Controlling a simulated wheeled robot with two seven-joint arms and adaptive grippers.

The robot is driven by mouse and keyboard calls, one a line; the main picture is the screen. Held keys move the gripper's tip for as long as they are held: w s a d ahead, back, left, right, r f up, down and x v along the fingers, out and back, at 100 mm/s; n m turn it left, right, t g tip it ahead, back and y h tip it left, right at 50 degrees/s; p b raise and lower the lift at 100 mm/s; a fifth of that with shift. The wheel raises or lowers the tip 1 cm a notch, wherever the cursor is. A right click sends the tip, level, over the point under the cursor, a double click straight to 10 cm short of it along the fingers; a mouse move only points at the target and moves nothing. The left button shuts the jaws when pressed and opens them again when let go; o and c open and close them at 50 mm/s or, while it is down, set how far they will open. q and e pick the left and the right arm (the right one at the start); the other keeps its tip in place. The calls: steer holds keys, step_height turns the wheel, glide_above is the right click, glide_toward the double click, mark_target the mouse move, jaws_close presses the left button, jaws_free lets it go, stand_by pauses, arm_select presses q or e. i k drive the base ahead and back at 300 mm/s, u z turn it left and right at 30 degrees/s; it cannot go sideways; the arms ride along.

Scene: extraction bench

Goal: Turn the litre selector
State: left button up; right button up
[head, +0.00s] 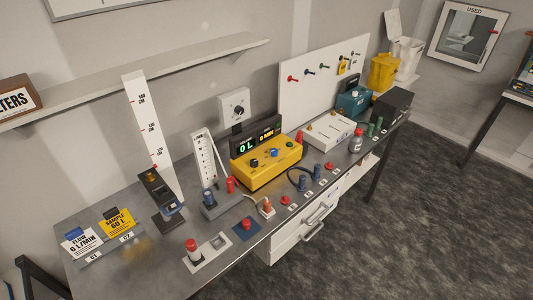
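A yellow control box (268,174) stands near the middle of the bench. Its dark display (256,138) reads 0 L and 0 MIN in green and orange. On its top are a dark knob (254,163), a blue knob (274,153) and further small controls. A white wall box (234,107) with a round black dial is mounted behind it. No label shows clearly which of these is the litre selector. Neither of my grippers is in view, and nothing touches the yellow box.
Cards reading flow 6 L/min (82,242) and sample 60 L (117,221) stand at the bench's left end. A white tube stand (203,160), a tall scale (150,130) and several coloured plugs crowd the bench (150,268). The floor (400,220) in front is clear.

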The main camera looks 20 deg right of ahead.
mark_target(274, 152)
steer(key=u, duration=0.05)
steer(key=k, duration=0.5)
steer(key=z, duration=1.45)
steer(key=i, duration=1.25)
steer(key=u, duration=1.8)
